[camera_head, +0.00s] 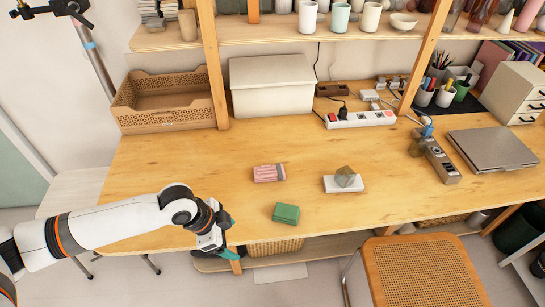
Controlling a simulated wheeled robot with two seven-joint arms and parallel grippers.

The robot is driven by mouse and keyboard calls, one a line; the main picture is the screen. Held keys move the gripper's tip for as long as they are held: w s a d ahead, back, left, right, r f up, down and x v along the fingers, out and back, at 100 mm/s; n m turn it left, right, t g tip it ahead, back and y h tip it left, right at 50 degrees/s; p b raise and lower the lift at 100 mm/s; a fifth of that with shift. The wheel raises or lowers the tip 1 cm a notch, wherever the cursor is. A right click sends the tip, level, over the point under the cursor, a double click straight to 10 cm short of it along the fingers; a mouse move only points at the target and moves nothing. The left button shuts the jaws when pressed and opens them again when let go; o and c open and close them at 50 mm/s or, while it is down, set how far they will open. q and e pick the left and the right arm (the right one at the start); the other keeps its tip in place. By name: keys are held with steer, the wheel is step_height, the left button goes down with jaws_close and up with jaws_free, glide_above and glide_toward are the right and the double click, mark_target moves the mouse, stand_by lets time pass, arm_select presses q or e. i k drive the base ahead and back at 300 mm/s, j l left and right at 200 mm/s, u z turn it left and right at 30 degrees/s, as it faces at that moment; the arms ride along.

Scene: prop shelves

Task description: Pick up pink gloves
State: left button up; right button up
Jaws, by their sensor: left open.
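The pink gloves (269,173) appear as a small pink folded bundle with a greyish right end, lying flat on the wooden table (170,165) left of its middle. My left gripper (232,238) is at the table's front edge, below and to the left of the pink bundle and clear of it. Its teal fingertips are apart and nothing shows between them. My right gripper is not in view.
A green folded bundle (286,213) lies between the pink one and the front edge. A grey stone-like block sits on a white base (345,184) to the right. A wooden crate (166,98), white box (272,85) and power strip (360,119) stand behind. A chair (425,270) is in front.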

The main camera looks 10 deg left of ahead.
mark_target(268, 173)
steer(key=i, duration=1.05)
